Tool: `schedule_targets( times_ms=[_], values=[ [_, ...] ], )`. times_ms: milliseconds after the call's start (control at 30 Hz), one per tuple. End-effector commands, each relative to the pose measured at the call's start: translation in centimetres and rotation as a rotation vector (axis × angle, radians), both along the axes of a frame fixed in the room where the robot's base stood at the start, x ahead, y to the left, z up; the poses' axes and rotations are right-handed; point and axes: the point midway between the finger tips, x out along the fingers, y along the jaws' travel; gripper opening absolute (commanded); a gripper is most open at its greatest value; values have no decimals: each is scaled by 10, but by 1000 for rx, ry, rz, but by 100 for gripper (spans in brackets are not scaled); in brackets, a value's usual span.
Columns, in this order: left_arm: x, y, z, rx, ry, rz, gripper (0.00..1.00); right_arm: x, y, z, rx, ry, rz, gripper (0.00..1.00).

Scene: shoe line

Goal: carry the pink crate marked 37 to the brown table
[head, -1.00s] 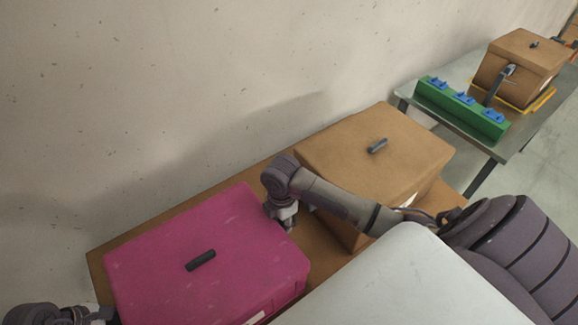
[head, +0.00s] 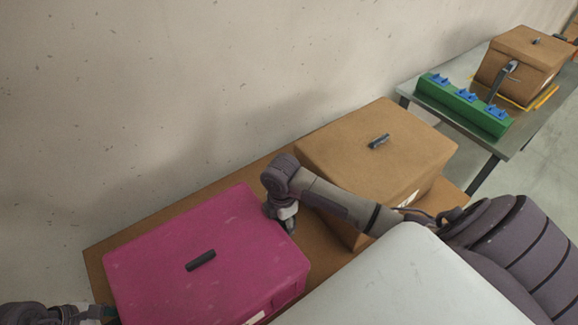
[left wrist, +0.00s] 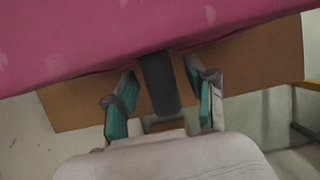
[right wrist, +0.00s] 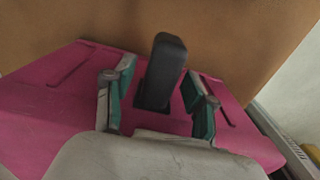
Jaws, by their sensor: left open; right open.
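The pink crate (head: 215,235) stands on a brown table (head: 100,265) by the wall, lid shut, with a dark handle on top. A white label shows at its lower front edge, its number unreadable. My right gripper (head: 285,222) is at the crate's right side. In the right wrist view its open fingers (right wrist: 158,98) are either side of a dark side handle (right wrist: 163,72), not closed on it. My left gripper (head: 103,313) is at the crate's left side, partly cut off. In the left wrist view its open fingers (left wrist: 162,100) straddle another dark handle (left wrist: 160,85).
A brown crate (head: 365,150) stands on the same table, just right of my right gripper. Farther right, a grey table (head: 520,135) holds a green rack (head: 462,105) with blue pieces and another brown crate (head: 522,62). The wall is close behind.

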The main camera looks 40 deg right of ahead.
Motion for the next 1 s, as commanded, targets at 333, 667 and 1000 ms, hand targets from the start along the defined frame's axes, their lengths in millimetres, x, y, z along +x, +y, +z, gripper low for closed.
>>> schedule_targets(
  times_ms=[333,667,1000],
  values=[
    [1,29,67,3,-3,1,56,0,0,0,1,0,0,56],
    [0,38,89,2,0,0,56,1,0,8,0,-2,0,56],
    [0,37,89,1,0,0,56,2,0,76,0,-5,1,56]
  ],
)
